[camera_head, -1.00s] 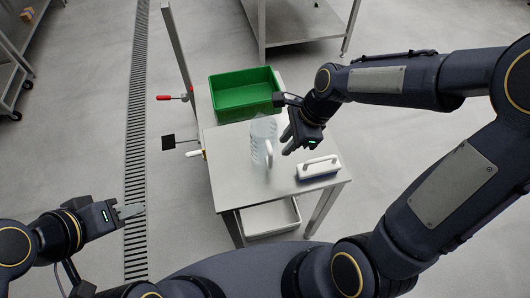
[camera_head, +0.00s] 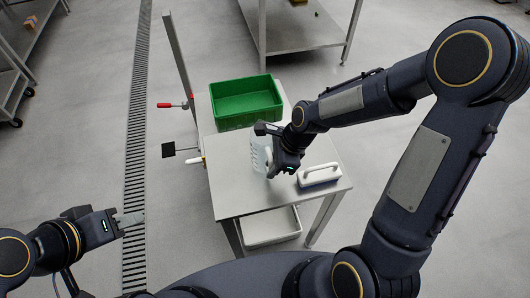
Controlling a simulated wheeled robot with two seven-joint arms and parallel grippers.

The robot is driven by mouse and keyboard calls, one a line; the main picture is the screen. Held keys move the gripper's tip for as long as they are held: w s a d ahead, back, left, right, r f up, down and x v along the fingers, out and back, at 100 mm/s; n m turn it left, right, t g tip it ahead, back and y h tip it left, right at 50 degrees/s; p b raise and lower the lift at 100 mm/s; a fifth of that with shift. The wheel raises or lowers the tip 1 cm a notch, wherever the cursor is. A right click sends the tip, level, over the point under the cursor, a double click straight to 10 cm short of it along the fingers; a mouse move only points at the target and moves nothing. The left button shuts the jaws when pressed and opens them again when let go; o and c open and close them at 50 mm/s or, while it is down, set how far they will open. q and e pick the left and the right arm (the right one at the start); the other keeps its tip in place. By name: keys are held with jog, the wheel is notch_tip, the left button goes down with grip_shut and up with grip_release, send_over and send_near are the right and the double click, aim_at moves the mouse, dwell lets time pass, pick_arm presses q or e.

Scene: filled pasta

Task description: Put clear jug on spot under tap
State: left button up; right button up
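The clear jug (camera_head: 257,152) stands upright on the metal table, left of my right gripper. My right gripper (camera_head: 271,162) is at the jug's handle side and overlaps it in the picture. Its fingertips are partly hidden, so I cannot tell whether they are closed on the handle. A red-handled tap (camera_head: 180,105) sticks out from the post left of the table.
A white block with a handle (camera_head: 319,175) lies right of the jug. A white-handled lever (camera_head: 196,160) projects at the table's left edge. A white bin (camera_head: 270,226) is underneath.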

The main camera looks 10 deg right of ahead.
grip_shut()
